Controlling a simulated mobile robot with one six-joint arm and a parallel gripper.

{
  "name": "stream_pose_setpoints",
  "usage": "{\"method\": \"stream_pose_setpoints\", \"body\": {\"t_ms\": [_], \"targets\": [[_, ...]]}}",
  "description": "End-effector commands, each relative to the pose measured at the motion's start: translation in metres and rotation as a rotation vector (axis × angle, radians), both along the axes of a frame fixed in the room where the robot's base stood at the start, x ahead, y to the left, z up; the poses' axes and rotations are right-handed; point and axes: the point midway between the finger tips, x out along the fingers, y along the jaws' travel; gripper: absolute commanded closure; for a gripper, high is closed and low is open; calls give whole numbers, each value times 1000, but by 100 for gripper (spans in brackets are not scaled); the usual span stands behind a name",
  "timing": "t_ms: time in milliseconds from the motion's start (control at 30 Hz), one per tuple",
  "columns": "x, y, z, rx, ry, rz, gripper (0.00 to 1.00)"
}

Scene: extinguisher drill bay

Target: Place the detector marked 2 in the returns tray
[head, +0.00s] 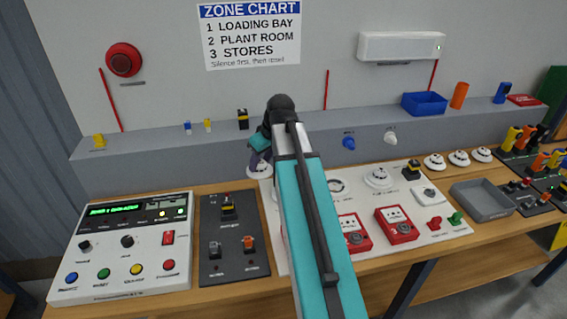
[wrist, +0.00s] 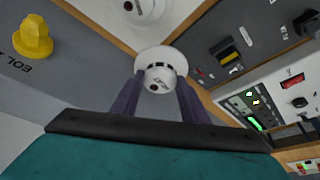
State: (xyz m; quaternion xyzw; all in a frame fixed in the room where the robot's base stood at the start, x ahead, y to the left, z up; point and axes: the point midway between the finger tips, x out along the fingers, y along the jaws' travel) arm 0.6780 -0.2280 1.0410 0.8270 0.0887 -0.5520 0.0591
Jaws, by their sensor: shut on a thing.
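My gripper (head: 259,158) is at the back of the bench, partly hidden behind my arm in the head view. In the wrist view its two purple fingers (wrist: 158,100) are shut on a white round detector (wrist: 160,76). In the head view a white edge of it (head: 258,172) shows beneath the fingers. Its marking is too small to read. A shallow grey tray (head: 483,212) lies empty on the right part of the bench, far to the right of my gripper; no label on it is readable. Several white detectors (head: 459,158) stand in a row behind it.
A white control panel (head: 120,282) and a dark switch board (head: 222,268) lie left of my arm. A white board (head: 440,232) with detectors and red call points (head: 397,224) lies between my arm and the tray. A blue bin (head: 424,104) stands on the grey ledge.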

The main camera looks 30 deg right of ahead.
Motion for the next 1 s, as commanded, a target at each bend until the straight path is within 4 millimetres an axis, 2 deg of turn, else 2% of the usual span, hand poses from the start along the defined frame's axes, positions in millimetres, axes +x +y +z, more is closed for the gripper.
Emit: {"method": "stream_pose_setpoints", "body": {"t_ms": [33, 300, 700, 833, 1000], "targets": [[4, 16, 0, -2, -1, -5, 84], [19, 83, 7, -2, -1, -70, 84], [28, 182, 17, -1, -1, -163, 84], [27, 207, 21, -1, -1, -188, 84], [26, 224, 23, -1, 1, -208, 84]]}}
